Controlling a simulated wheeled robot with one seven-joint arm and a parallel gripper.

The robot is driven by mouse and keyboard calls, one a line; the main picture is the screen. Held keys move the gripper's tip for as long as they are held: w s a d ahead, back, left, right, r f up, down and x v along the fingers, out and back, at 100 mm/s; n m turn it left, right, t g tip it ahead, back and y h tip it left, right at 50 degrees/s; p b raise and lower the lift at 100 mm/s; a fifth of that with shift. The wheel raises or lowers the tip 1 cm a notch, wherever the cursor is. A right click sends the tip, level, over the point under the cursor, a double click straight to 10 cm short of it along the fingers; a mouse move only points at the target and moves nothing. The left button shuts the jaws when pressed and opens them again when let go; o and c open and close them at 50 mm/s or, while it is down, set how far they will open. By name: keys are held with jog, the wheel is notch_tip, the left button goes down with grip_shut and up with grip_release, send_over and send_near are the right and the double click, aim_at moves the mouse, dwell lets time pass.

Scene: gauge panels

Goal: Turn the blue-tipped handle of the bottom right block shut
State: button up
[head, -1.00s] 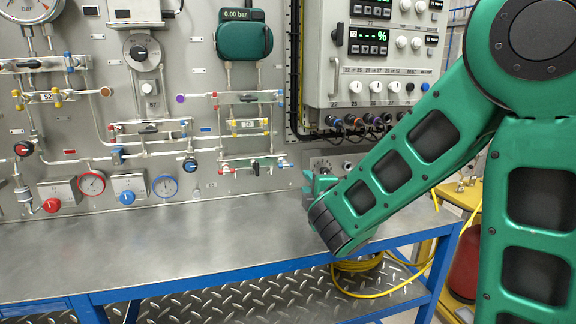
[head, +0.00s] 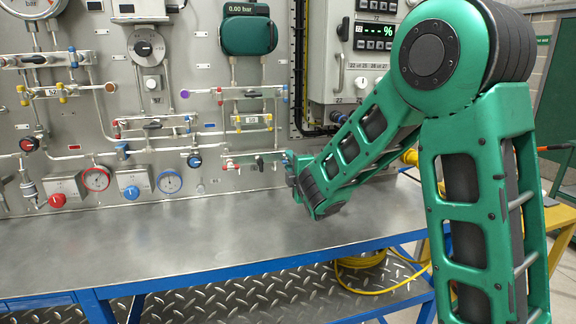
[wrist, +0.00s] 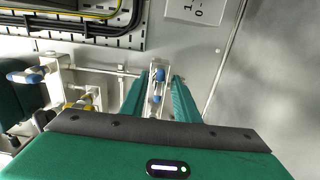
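The bottom right block (head: 243,159) is a pale valve block low on the grey panel, with a red tip at its left and a dark handle in front. My gripper (wrist: 158,80) is open, with one green finger on each side and gaps to the block. Whether a finger touches the handle cannot be told.
Another block (wrist: 58,82) with blue and yellow tips sits left of the fingers in the wrist view. A black cable tray (wrist: 75,28) runs above it. The steel bench (head: 150,245) below the panel is clear. A grey control box (head: 330,75) hangs to the upper right.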

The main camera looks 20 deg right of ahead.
jog(key=shift+w, duration=0.2)
grip_shut()
